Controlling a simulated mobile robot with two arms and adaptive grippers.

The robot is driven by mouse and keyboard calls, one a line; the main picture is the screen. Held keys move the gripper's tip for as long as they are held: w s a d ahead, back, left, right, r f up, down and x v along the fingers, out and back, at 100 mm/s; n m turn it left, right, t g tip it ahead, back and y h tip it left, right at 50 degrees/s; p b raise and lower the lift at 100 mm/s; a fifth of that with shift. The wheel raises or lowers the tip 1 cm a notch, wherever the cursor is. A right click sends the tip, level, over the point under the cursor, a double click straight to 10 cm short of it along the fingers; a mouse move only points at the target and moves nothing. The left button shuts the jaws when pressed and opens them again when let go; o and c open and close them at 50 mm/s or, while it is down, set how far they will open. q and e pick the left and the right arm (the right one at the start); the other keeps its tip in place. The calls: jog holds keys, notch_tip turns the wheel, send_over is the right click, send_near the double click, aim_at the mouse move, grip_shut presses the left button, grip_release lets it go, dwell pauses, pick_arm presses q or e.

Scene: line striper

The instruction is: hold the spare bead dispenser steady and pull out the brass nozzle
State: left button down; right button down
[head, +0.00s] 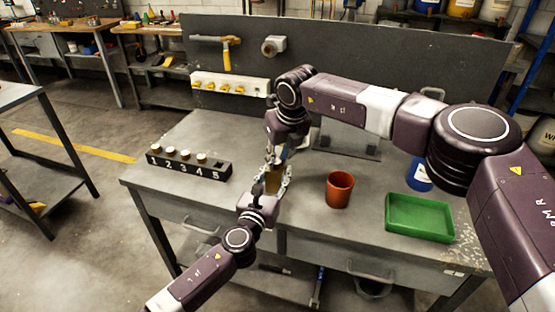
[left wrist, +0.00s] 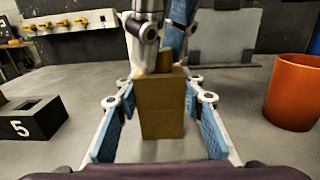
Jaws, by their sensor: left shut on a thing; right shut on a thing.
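The spare bead dispenser (left wrist: 162,108) is an upright brown box on the grey bench, in the middle of the left wrist view. In the head view it shows only partly (head: 271,185) between the fingers. My left gripper (head: 273,179) is shut on its sides, one blue-padded finger on each side. The brass nozzle (left wrist: 165,60) is at the top of the box, partly hidden by fingers. My right gripper (head: 276,158) comes down from above and is shut on the nozzle. I cannot tell whether the nozzle is still seated.
A numbered black rack (head: 188,167) with several white-capped pieces stands to the left; its slot 5 looks empty. A terracotta cup (head: 339,190) and a green tray (head: 420,217) stand to the right. A blue container (head: 419,175) is partly behind my right arm.

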jog(key=shift+r, duration=0.65)
jog(key=shift+r, duration=2.6)
pick_arm(q)
jog(key=c, duration=1.2)
grip_release()
